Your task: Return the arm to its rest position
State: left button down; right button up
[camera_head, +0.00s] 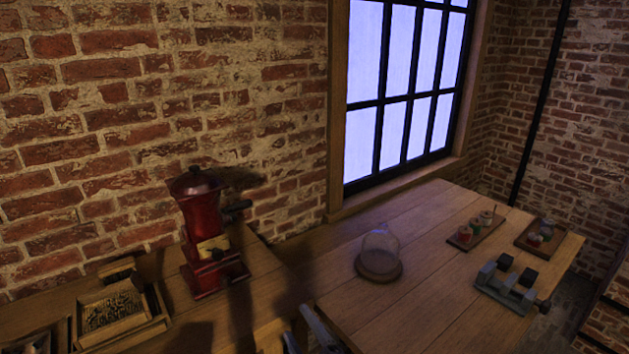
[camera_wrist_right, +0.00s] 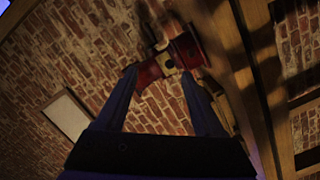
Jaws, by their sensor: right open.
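My right gripper (camera_head: 306,331) shows at the bottom edge of the head view, over the gap between the two tables. Its two fingers stand apart with nothing between them. The right wrist view also shows the open fingers (camera_wrist_right: 158,75), with the red grinder far beyond them. My left gripper cannot be made out in the head view.
A red grinder (camera_head: 208,235) stands on the left table beside a wooden tray of dark grains (camera_head: 112,308). A glass dome (camera_head: 380,245) on a round base and a grey clamp-like device (camera_head: 503,291) are on the right table (camera_head: 420,290). Brick walls stand behind.

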jog(key=s+d+f+m+g+h+p, duration=0.1)
jog(key=d+f+m+g+h, duration=0.1)
jog(key=d+m+h, duration=0.4)
jog(key=s+d+f+m+g+h, duration=0.1)
jog(key=d+f+m+h, duration=0.2)
jog(key=d, duration=0.6)
pick_arm(q)
jog(key=r, duration=0.1)
jog(key=w+r+p, duration=0.1)
jog(key=w+r, duration=0.1)
jog(key=shift+a+r, duration=0.1)
jog(key=shift+a, duration=0.2)
pick_arm(e)
jog(key=s+d+f+m+g, duration=0.2)
jog(key=s+f+m+g, duration=0.1)
jog(key=s, duration=0.4)
jog(key=s+d+f+m+g+y, duration=0.1)
jog(key=s+d+f+m+g, duration=0.1)
jog(key=s, duration=0.5)
jog(key=shift+s+d+f+m+g, duration=0.2)
jog(key=shift+d+f+m+g, duration=0.2)
jog(key=shift+f+m+g, duration=0.6)
jog(key=shift+r, duration=0.2)
